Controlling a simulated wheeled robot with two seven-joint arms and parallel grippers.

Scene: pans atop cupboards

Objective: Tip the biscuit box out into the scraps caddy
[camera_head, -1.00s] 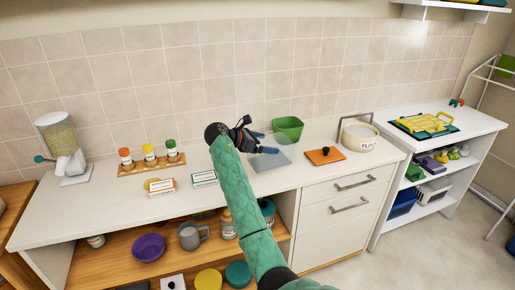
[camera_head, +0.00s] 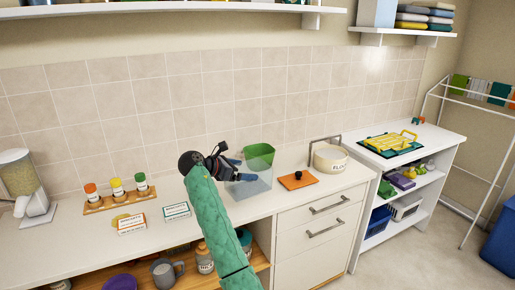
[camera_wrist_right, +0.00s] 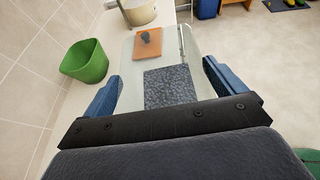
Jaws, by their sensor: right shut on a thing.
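A clear, see-through box, which I take to be the biscuit box (camera_head: 250,187), is at my right gripper (camera_head: 226,168), just in front of the green caddy in the head view. The gripper's blue fingers are shut on it; in the right wrist view (camera_wrist_right: 163,97) they sit at both sides of it. A dark speckled patch (camera_wrist_right: 170,86) shows inside the box outline; I cannot tell what it is. The green caddy (camera_head: 262,154) stands open on the counter near the wall, partly behind the box. It is at the left in the wrist view (camera_wrist_right: 85,63). My left gripper is out of view.
An orange lid with a dark knob (camera_head: 297,180) lies right of the box. A cream flour tub (camera_head: 331,158) stands beyond it. The counter front is mostly clear.

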